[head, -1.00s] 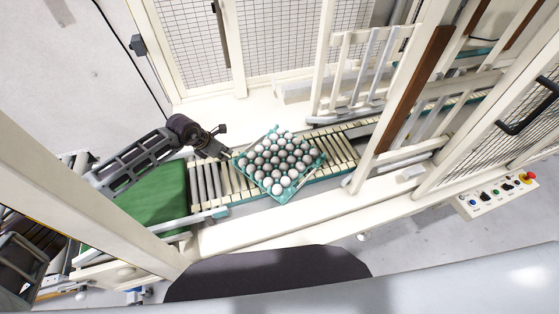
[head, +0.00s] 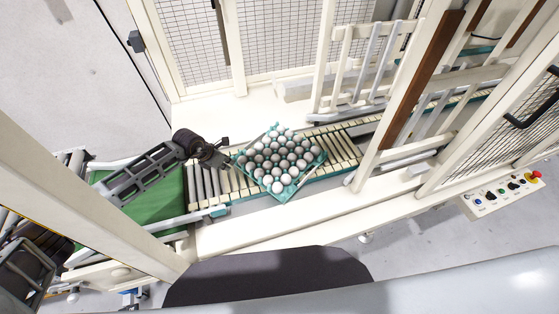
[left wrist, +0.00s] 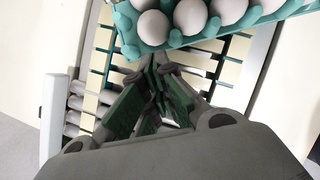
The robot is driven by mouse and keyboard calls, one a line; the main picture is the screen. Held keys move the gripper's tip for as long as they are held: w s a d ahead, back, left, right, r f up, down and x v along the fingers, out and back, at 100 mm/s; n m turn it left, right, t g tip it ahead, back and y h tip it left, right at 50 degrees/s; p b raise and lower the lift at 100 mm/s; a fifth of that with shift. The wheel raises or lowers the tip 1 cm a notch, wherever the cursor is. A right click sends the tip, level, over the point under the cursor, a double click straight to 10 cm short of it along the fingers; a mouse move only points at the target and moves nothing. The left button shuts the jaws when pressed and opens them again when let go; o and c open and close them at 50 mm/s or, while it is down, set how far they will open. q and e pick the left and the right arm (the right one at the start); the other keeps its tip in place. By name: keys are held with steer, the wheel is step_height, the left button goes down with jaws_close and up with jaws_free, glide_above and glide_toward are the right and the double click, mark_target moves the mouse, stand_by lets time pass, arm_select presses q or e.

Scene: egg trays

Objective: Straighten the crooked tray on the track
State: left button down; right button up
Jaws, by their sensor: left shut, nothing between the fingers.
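A teal egg tray (head: 285,198) full of white eggs sits crooked on the roller track (head: 208,186), its sides at an angle to the rails. In the left wrist view, one teal edge of the tray (left wrist: 150,50) crosses the top, just beyond the fingertips. My left gripper (head: 229,158) is at the tray's left corner, with its fingers shut and empty in the left wrist view (left wrist: 155,65). The fingertips are very close to the tray edge; I cannot tell whether they touch. My right gripper is not in view.
Cream frame posts and rails (head: 370,140) enclose the track. A green belt (head: 150,200) lies at the track's left end. Bare rollers show on both sides of the tray. A control panel (head: 500,195) is at the right.

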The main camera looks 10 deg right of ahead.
mark_target(242, 159)
arm_select(q)
steer(key=shift+f+b, duration=1.2)
steer(key=shift+f, duration=0.55)
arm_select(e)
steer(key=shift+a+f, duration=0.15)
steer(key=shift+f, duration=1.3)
arm_select(q)
steer(key=shift+w+d+b, duration=1.4)
steer(key=shift+d+b, duration=0.1)
steer(key=shift+d, duration=0.2)
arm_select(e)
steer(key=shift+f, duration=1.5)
